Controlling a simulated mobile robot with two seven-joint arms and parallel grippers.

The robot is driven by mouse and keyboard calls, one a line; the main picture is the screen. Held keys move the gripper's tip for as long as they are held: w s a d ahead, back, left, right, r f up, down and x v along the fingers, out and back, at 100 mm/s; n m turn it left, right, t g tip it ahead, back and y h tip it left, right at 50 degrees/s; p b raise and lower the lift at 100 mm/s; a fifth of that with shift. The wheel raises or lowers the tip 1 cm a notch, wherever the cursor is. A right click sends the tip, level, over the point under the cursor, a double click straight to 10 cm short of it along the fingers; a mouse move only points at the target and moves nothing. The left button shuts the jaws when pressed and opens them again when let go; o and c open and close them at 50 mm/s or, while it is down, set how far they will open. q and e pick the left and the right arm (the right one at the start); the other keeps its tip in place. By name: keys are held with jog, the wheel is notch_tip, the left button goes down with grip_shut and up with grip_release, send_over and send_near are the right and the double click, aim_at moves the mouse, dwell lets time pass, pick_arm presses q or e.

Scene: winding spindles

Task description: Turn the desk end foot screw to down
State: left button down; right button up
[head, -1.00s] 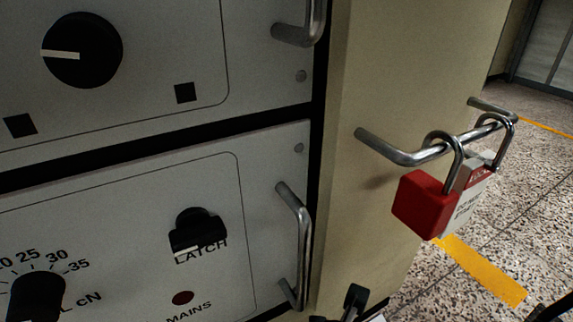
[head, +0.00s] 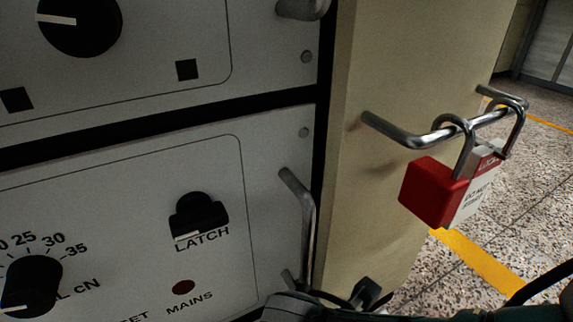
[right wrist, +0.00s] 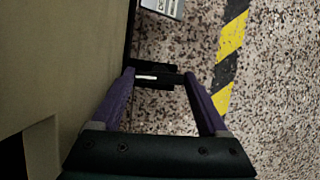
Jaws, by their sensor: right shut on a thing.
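In the right wrist view, my right gripper (right wrist: 158,73) has its two purple fingers on either side of a black knob-like foot screw (right wrist: 160,83). The fingers are shut on it. A short white mark shows on the black screw, lying roughly crosswise between the fingertips. The screw sits low beside the beige end panel (right wrist: 65,60), above the speckled floor. In the head view, a dark green part of my right arm (head: 320,310) shows at the bottom edge, and the gripper's fingertips cannot be made out there. My left gripper is not in view.
A red padlock (head: 433,192) with a white tag hangs from a metal handle (head: 400,135) on the end panel (head: 375,70). The front panel at left carries a LATCH knob (head: 198,215) and a metal handle (head: 306,225). Speckled floor (right wrist: 180,40) with a yellow-black stripe (right wrist: 230,45) lies open at right.

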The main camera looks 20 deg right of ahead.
jog(key=o, duration=1.1)
jog(key=shift+o, duration=0.7)
jog(key=shift+s, duration=0.15)
